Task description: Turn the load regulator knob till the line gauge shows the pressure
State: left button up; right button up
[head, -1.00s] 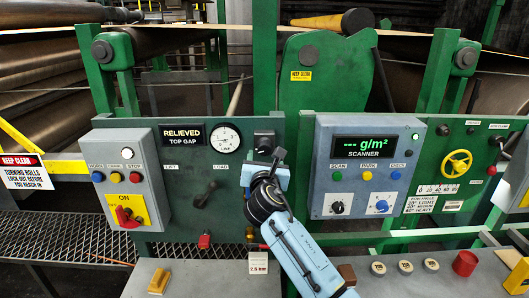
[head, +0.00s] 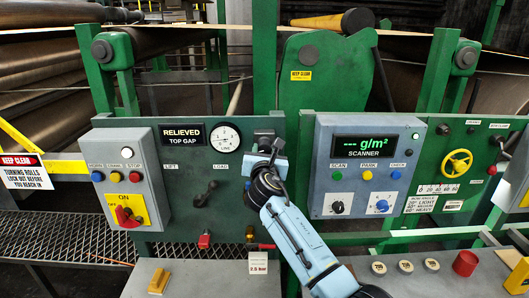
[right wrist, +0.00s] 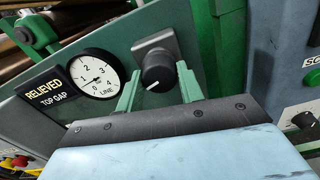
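The load regulator knob (right wrist: 158,72) is black with a white mark, on a grey plate on the green panel. The round white line gauge (right wrist: 93,73) is left of it, and it also shows in the head view (head: 225,138). I cannot read its thin needle exactly. My right gripper (right wrist: 159,70) is open, its green fingers on either side of the knob, with small gaps seeming to show. In the head view my right gripper (head: 268,152) is in front of the panel and hides most of the knob. My left gripper is not in view.
A "RELIEVED / TOP GAP" sign (head: 182,134) is left of the gauge. The grey scanner box (head: 365,175) stands close to the right of my gripper. A grey button box (head: 133,180) with a red switch is at the left. Rollers and green frames stand behind.

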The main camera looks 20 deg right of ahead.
jog(key=shift+c, duration=1.1)
jog(key=shift+m, duration=0.3)
